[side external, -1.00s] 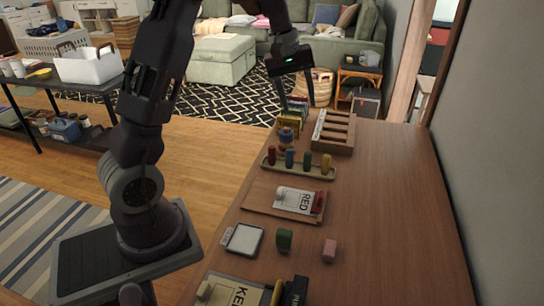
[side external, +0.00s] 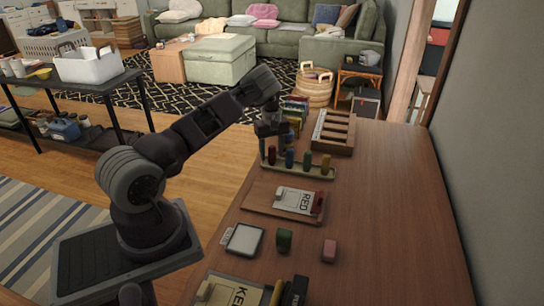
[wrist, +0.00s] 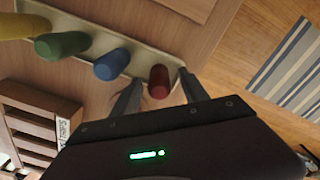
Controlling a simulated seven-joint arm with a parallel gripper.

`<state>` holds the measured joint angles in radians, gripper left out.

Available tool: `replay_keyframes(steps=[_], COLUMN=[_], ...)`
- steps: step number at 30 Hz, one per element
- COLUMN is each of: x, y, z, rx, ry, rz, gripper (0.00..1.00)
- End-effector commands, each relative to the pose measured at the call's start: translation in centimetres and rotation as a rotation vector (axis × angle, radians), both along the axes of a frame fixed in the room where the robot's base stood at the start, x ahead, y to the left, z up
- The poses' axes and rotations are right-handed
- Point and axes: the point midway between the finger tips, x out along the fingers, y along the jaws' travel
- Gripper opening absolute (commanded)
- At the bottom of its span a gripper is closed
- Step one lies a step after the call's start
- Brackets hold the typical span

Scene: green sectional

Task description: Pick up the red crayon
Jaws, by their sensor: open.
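The red crayon (side external: 272,156) stands upright at the left end of a pale tray (side external: 298,171), in line with a blue, a green and a yellow crayon. My gripper (side external: 271,146) is open, low over that end of the tray. In the wrist view the red crayon (wrist: 159,82) shows between the two fingers of my gripper (wrist: 159,78), with a gap on each side. The blue crayon (wrist: 112,64) is close outside one finger. In the side view my fingers partly cover the red crayon.
A wooden sorter (side external: 334,131) stands behind the tray. A board (side external: 258,203) with a RED card (side external: 294,199) lies in front of it. The table's right side is clear.

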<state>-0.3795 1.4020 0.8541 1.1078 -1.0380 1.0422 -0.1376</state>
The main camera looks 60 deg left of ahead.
Motion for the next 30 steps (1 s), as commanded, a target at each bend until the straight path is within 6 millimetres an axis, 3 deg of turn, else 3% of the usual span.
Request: replay_keyframes(steps=[3,11,20,23,30], x=[0.0,0.0,0.0,0.1,0.1], y=[0.0,0.0,0.0,0.0,0.1], z=[0.1,0.1,0.3,2.0,8.0], rx=[0.000,0.000,0.000,0.002,0.002], ry=[0.000,0.000,0.000,-0.003,-0.003], rz=[0.000,0.000,-0.001,0.000,0.000], gripper=[0.52,0.01,0.00,0.00,0.00])
